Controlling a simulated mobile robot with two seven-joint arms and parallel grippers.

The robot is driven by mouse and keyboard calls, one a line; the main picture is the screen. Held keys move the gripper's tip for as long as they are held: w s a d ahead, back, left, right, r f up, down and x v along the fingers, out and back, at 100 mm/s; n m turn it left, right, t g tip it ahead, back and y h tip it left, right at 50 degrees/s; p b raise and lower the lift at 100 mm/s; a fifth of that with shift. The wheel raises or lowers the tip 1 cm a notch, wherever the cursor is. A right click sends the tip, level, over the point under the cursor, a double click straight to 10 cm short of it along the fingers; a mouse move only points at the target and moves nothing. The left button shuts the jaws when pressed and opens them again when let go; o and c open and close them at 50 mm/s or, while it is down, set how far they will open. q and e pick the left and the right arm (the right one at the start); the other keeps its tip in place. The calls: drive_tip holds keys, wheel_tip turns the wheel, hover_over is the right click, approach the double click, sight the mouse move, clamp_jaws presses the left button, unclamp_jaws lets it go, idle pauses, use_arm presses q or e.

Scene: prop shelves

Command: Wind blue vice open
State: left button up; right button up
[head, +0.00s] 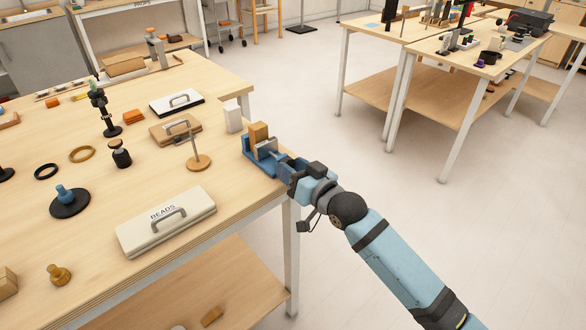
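The blue vice (261,166) sits at the right edge of the wooden table. A tan wooden block (259,135) stands upright at its jaws; I cannot tell whether the jaws touch it. My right gripper (287,168) is at the vice's right end, where the handle would be. Its fingers and the handle are too small and covered to show whether it is open or shut. My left gripper is not in view.
A white box (233,118), a stand with a round wooden base (198,162) and a white case marked BEADS (166,235) stand near the vice. Several props cover the table's left. The floor (420,215) to the right is clear.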

drive_tip(key=n+p, duration=0.2)
drive_tip(key=p, duration=0.1)
drive_tip(key=shift+r, duration=0.35)
drive_tip(key=shift+n+p, duration=0.95)
drive_tip(key=shift+n, duration=0.15)
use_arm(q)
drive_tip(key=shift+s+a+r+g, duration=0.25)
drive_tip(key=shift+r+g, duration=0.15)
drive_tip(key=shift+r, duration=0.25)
use_arm(e)
drive_tip(key=shift+f+n, duration=0.35)
drive_tip(key=shift+n, duration=0.45)
drive_tip(key=o, duration=0.9)
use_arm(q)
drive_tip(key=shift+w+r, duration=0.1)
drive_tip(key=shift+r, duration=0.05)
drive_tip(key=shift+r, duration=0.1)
